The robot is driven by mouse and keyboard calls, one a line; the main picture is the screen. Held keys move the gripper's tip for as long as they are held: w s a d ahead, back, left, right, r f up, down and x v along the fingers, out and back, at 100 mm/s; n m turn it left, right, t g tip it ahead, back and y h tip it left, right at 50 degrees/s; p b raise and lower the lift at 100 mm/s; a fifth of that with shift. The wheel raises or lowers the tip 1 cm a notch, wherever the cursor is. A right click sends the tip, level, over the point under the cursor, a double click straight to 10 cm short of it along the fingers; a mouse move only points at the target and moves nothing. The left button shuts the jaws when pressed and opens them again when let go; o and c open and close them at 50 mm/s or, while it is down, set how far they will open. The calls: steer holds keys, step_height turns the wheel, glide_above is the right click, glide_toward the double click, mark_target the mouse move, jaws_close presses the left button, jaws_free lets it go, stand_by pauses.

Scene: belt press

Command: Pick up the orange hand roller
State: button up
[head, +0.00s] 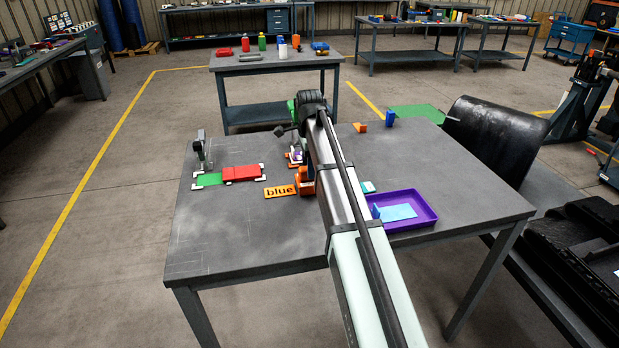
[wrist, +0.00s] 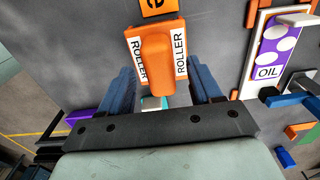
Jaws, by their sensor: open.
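The orange hand roller (wrist: 157,58) lies in an orange stand with white "ROLLER" labels on both sides, in the upper middle of the wrist view. My gripper (wrist: 164,80) is open, with one blue finger left and one right of the roller's near end. Nothing is gripped. I cannot tell the height of the fingertips above the table. In the head view my own arm covers most of this spot, and only some orange of the stand (head: 304,183) shows beside it.
A red block (head: 242,172) lies on the left. A purple tray (head: 432,217) is on the right. In the wrist view, a white-spotted purple pad labelled "OIL" (wrist: 270,57) lies to the right. The table's front left is clear.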

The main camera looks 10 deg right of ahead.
steer(key=shift+f, duration=0.9)
steer(key=shift+c, duration=0.3)
jaws_close()
